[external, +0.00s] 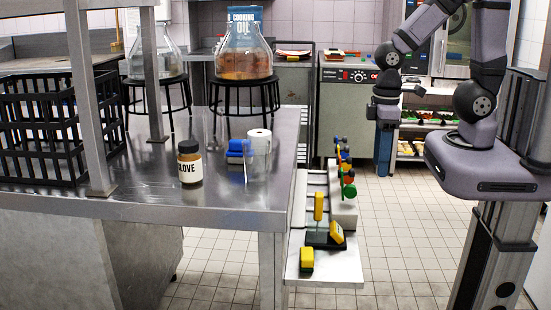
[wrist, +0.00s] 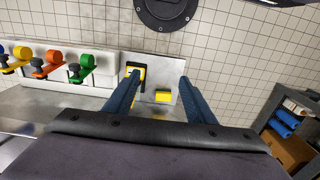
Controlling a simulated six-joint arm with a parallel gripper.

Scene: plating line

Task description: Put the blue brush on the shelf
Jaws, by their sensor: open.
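My gripper (external: 384,165) hangs fingers-down to the right of the metal table in the external view. In the wrist view its two blue fingers (wrist: 160,76) are spread wide with nothing held between them. A blue object (external: 236,148) lies on the table near its right end, beside a white roll (external: 259,140) and behind a clear panel. I cannot tell for sure that it is the brush. My gripper is well to the right of it.
On the low shelf are a yellow block (external: 307,258), a black holder with yellow pieces (external: 323,238) and a row of coloured knobs (external: 347,175). A brown jar (external: 190,165) and black crate (external: 45,130) stand on the table. Blue rolls (wrist: 285,122) lie in a rack.

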